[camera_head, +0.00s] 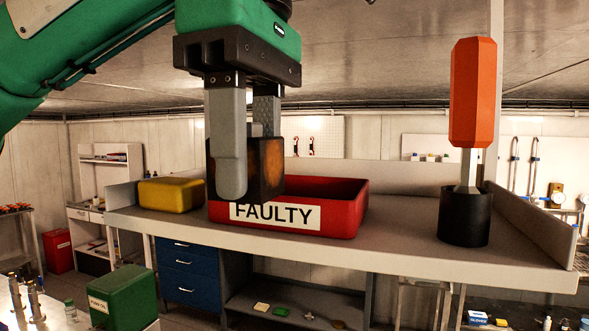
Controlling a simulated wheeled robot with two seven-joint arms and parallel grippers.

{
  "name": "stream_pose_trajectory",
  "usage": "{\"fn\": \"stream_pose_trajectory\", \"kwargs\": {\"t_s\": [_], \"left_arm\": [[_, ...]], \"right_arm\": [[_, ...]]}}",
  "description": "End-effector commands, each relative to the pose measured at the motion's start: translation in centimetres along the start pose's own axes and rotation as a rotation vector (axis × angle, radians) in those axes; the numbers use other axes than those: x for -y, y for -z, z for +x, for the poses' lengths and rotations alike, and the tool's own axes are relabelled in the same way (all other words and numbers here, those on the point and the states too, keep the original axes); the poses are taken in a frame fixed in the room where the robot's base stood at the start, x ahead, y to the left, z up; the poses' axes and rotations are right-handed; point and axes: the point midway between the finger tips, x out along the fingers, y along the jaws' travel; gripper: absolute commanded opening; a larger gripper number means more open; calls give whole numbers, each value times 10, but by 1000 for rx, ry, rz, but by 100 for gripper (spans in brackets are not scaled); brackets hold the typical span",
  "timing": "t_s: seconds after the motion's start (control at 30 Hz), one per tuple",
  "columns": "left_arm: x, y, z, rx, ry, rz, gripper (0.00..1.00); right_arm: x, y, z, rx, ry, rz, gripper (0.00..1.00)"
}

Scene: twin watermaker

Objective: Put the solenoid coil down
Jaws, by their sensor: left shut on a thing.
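The solenoid coil (266,170) is a dark block with brownish, scorched-looking sides. My left gripper (247,160) comes in from the upper left, points down and is shut on the coil. The coil is in front of or over the left part of a red bin (345,215) labelled FAULTY; its lower end overlaps the bin's front rim in the picture. I cannot tell whether it touches the bin. The gripper's near finger hides part of the coil and the bin's left end. My right gripper is not in view.
The bin stands on a grey bench (400,236) with a raised back edge. A yellow block (171,194) is left of the bin. An orange-handled tool (473,95) stands upright in a black holder (464,217) at the right. The bench between bin and holder is clear.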

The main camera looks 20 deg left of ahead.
Motion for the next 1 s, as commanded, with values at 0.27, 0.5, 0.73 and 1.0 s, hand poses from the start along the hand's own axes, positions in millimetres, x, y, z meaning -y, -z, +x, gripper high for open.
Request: {"fn": "stream_pose_trajectory", "kwargs": {"t_s": [0.27, 0.5, 0.73, 1.0], "left_arm": [[-67, 0, -3, 1, 2, 0, 7], [-88, 0, -2, 0, 0, 1, 7], [-98, 0, 20, 1, 3, 3, 7], [-98, 0, 35, 0, -1, 1, 7]], "right_arm": [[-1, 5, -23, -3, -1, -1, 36], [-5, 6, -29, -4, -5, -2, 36], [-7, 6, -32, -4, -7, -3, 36], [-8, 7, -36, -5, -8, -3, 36]]}}
